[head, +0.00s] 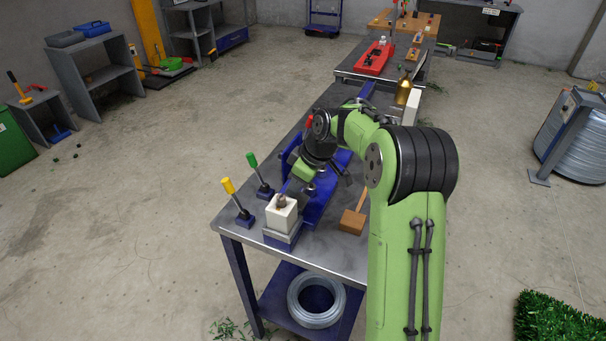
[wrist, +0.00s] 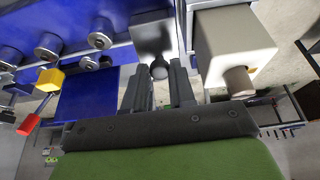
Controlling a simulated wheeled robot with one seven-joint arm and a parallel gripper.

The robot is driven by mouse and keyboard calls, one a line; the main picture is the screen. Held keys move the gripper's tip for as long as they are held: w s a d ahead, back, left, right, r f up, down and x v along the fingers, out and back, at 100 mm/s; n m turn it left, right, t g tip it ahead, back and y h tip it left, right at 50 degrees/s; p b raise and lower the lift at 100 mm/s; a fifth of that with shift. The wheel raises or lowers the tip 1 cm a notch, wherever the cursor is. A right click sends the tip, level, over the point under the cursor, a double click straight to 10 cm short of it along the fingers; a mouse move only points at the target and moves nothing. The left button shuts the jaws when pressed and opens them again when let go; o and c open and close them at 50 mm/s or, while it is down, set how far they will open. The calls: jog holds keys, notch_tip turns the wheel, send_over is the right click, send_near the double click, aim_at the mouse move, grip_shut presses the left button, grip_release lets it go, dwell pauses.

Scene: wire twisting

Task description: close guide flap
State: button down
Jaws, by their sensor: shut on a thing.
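In the wrist view, a small dark round knob (wrist: 159,69) sits on a dark grey plate (wrist: 152,36), which looks like the guide flap. My gripper (wrist: 160,72) has its two fingers on either side of the knob, shut on it. The plate is against the blue machine body (wrist: 110,18), which carries several metal rollers. In the head view, my gripper (head: 287,186) is low over the blue machine (head: 322,203), just behind the white block. My wrist hides the plate and knob there, so its angle cannot be told.
The white block (head: 281,214) with a round metal stub stands at the bench's near end; it also shows close right of my fingers in the wrist view (wrist: 222,42). Yellow (head: 230,188) and green (head: 253,162) levers stand left. A wooden piece (head: 353,220) lies right.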

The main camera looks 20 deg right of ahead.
jog(key=g+h+p, duration=0.1)
jog(key=p, duration=0.1)
jog(key=w+a+g+h+p, duration=0.1)
jog(key=p, duration=0.1)
jog(key=shift+a+f, duration=0.1)
jog(key=shift+f, duration=0.25)
jog(key=shift+w+f+g+h+p, duration=0.15)
jog(key=shift+f+g+h+p, duration=0.15)
jog(key=shift+p, duration=0.1)
jog(key=c, duration=0.9)
grip_release()
jog(key=shift+c, duration=0.2)
jog(key=shift+r, duration=0.1)
notch_tip(320, 180, up, 16)
jog(key=p, duration=0.3)
jog(key=shift+s+d+f, duration=0.2)
jog(key=shift+s+d, duration=0.1)
jog(key=shift+s, duration=0.05)
